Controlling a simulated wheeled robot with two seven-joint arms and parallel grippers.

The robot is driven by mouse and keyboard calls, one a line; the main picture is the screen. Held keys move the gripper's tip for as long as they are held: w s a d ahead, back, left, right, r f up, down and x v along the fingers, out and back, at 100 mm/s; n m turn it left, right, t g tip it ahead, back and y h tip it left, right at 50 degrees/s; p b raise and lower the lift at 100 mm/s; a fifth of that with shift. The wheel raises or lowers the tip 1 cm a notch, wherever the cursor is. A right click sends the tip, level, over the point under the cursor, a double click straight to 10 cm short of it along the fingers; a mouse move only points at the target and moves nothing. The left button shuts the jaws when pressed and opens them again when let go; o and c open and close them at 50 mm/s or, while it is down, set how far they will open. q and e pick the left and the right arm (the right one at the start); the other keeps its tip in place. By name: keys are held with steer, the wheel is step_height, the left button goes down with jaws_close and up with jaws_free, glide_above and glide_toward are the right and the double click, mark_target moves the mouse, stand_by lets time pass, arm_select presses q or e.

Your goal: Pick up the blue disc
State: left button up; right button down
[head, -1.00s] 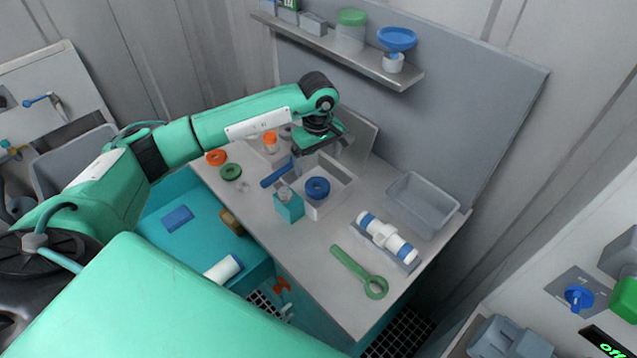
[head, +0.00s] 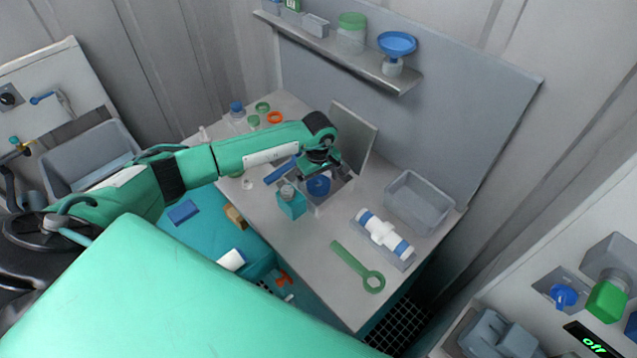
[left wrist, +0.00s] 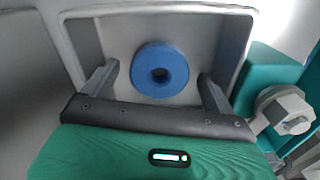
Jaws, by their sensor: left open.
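The blue disc (head: 318,185) is a thick ring with a centre hole, lying in a white-grey open box (head: 343,196) on the bench. In the left wrist view the disc (left wrist: 160,70) lies on the box floor, ahead of and between the two fingers. My left gripper (left wrist: 160,88) is open and empty, with its fingers over the box on either side of the disc; no contact shows. In the head view my left gripper (head: 318,172) is over the box and covers part of it. My right gripper is in neither view.
A teal block with a grey knob (head: 291,201) stands beside the box. A grey lid-like panel (head: 354,136) stands behind it. A white cylinder with blue bands (head: 384,234), a green ring-ended wrench (head: 359,267) and a grey bin (head: 420,203) are to the right. A shelf (head: 340,50) hangs above.

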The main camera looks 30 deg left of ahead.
arm_select(q)
steer(key=c, duration=1.1)
steer(key=shift+r, duration=0.1)
